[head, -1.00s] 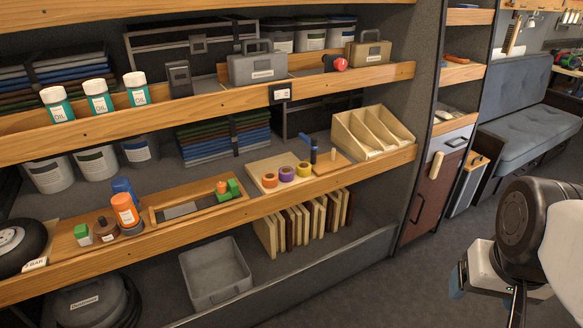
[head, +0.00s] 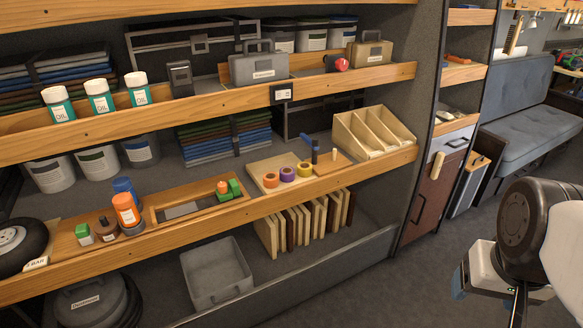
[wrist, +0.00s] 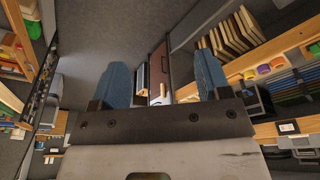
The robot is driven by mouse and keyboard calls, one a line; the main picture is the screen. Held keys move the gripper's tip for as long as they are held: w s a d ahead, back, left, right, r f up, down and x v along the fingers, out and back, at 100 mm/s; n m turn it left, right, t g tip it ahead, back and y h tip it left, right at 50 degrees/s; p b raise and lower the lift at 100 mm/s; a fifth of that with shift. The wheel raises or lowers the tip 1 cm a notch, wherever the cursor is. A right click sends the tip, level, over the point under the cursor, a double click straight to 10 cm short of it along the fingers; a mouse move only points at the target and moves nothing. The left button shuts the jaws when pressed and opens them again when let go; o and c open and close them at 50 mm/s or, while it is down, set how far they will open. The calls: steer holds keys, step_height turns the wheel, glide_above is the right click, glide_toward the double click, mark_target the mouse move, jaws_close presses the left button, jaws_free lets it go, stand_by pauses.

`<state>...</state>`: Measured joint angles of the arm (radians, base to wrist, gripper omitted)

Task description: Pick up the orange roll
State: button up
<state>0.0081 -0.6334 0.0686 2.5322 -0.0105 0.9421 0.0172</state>
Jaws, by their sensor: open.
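The orange roll (head: 270,180) lies at the left end of a row of three rolls on a pale board on the middle shelf. A purple roll (head: 288,174) is beside it, and a yellow roll (head: 304,168) is at the right end. In the wrist view the orange roll (wrist: 277,63) shows small at the right, in a tilted picture. My gripper (wrist: 163,75) is open with its two blue fingers apart and nothing between them. It is well away from the shelf, out over the floor at the lower right of the head view.
Right of the rolls stand a blue-handled tool and a divided wooden bin (head: 372,132). To the left are a wooden tray (head: 165,230) and an orange-capped container (head: 126,210). The upper shelf (head: 210,106) overhangs the rolls. The floor in front is clear.

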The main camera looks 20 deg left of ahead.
steer(key=w+a+f+n+t+y, duration=0.1)
steer(key=w+a+f+t, duration=0.1)
steer(key=w+a, duration=0.65)
steer(key=w+a+f+n+t+y, duration=0.1)
steer(key=w+a, duration=0.3)
steer(key=w, duration=0.9)
steer(key=w+a+f+n+t+y, duration=0.1)
steer(key=w+a+f+t, duration=0.1)
steer(key=w+a, duration=0.65)
steer(key=w+a+f+n+t+y, duration=0.2)
steer(key=w+a+f, duration=0.7)
steer(key=w+a, duration=0.4)
steer(key=n+t+y, duration=0.1)
steer(key=t+y, duration=0.1)
glide_toward(275, 183)
steer(key=shift+w+a+r, duration=0.2)
steer(key=shift+w+a, duration=0.3)
steer(key=shift+a, duration=0.1)
steer(key=shift+w+a+r, duration=0.2)
steer(key=shift+w+a, duration=0.35)
steer(key=shift+a, duration=0.1)
steer(key=shift+w, duration=0.1)
steer(key=shift+x, duration=1.2)
